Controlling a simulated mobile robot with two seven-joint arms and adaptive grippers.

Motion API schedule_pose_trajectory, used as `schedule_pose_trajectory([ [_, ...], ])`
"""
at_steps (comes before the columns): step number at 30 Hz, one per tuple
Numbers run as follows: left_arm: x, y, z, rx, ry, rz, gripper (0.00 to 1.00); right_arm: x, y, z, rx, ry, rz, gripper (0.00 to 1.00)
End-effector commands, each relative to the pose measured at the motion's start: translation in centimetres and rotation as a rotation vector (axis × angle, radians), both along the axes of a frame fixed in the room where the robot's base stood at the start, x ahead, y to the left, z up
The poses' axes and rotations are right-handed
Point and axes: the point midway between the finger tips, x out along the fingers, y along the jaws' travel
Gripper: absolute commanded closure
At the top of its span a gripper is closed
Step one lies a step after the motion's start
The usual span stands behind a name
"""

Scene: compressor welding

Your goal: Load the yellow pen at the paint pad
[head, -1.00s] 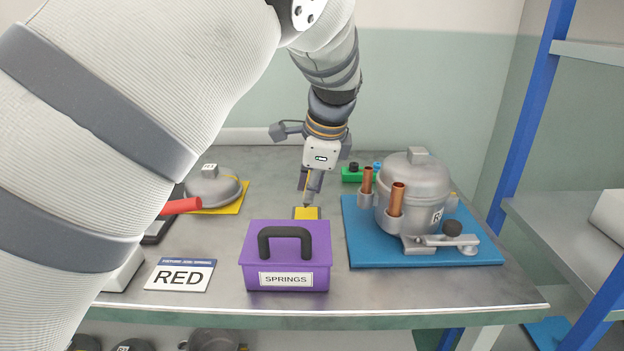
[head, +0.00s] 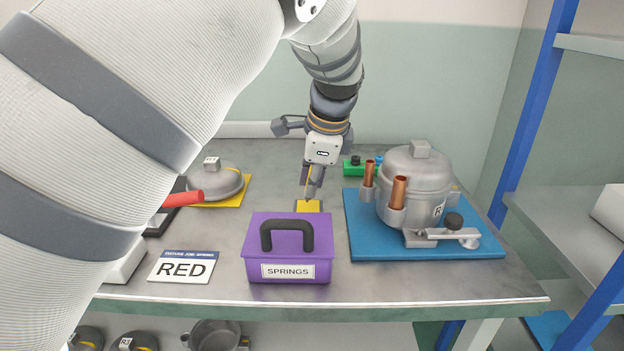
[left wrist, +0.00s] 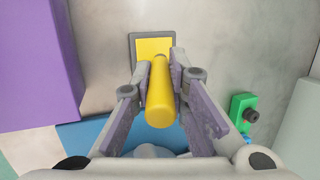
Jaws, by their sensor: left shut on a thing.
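My left gripper (head: 314,176) points down over the paint pad, behind the purple box. It is shut on the yellow pen (head: 309,181), whose tip points down at the yellow paint pad (head: 314,206). In the left wrist view the yellow pen (left wrist: 160,95) lies between the two fingers of the left gripper (left wrist: 164,90). The dark-rimmed yellow paint pad (left wrist: 153,45) shows just beyond the pen's far end. I cannot tell whether the tip touches the pad. My right gripper is not in view.
A purple SPRINGS box (head: 288,250) stands in front of the pad. A compressor (head: 415,185) stands on a blue mat (head: 375,240) to the right. A RED card (head: 183,268) lies front left. A grey dome (head: 214,182) sits on a yellow plate, and a green button box (head: 353,170) stands behind.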

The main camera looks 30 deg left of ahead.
Motion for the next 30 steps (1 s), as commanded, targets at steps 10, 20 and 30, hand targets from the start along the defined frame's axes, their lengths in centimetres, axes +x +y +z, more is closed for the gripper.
schedule_pose_trajectory([
  [10,-0.02,0.0,-0.45,-0.001,0.001,0.0,1.0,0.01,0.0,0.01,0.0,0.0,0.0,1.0],
  [20,-0.02,0.0,-0.85,-0.001,0.001,0.0,1.0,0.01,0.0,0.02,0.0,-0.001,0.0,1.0],
  [30,-0.03,-0.01,-0.94,-0.001,0.002,0.0,1.0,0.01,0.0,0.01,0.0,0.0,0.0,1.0],
])
